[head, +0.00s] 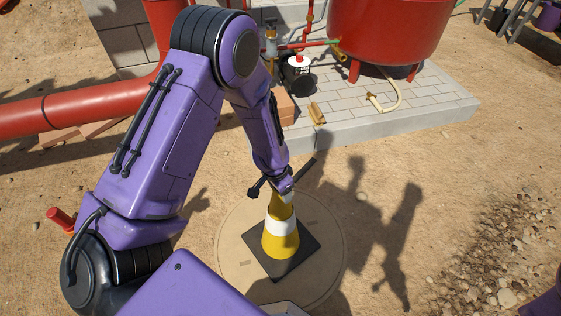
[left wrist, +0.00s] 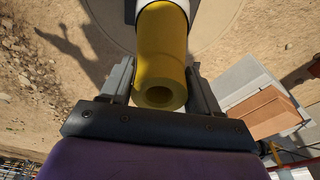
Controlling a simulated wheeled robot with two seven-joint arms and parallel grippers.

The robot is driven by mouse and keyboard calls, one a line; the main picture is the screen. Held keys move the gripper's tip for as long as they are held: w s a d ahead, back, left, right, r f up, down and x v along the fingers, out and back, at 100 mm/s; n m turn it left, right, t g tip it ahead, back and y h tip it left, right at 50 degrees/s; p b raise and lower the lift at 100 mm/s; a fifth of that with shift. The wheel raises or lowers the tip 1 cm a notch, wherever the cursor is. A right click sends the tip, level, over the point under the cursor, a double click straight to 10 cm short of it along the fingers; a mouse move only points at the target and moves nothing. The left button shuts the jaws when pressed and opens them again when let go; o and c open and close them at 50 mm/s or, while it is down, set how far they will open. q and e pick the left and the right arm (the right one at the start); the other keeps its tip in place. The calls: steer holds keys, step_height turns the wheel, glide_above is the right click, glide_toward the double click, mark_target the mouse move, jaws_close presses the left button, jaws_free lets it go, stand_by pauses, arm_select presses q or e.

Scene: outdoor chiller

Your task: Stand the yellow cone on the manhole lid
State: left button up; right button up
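The yellow cone (head: 281,240) has a white band and a square black base. It is upright over the round, sand-coloured manhole lid (head: 232,245), roughly at its middle. The base looks level; whether it rests fully on the lid I cannot tell. My left gripper (head: 284,188) is at the cone's top. In the left wrist view, its two fingers (left wrist: 160,85) lie close against both sides of the hollow yellow tip (left wrist: 161,60), apparently shut on it. The lid (left wrist: 220,25) also shows behind the cone there. My right gripper is out of view.
A paved block plinth (head: 400,115) with a red tank (head: 390,35) stands behind. A red pipe (head: 80,108) runs at the left. Gravel (head: 500,270) lies at the right; sandy ground is open around the lid.

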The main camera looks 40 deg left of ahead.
arm_select(q)
steer(key=o, duration=0.3)
steer(key=shift+r, duration=0.1)
step_height(320, 180, up, 12)
steer(key=s+p, duration=0.2)
steer(key=p, duration=0.2)
steer(key=s+a+f+n+y, duration=0.1)
steer(key=s+f+n, duration=0.4)
steer(key=s, duration=0.5)
steer(key=s+a+f+n+t+y, duration=0.1)
steer(key=s+f+n, duration=0.4)
steer(key=s+f, duration=0.5)
steer(key=shift+s+t+y, duration=0.3)
steer(key=shift+s+y, duration=0.5)
steer(key=shift+y, duration=0.1)
steer(key=shift+a, duration=0.1)
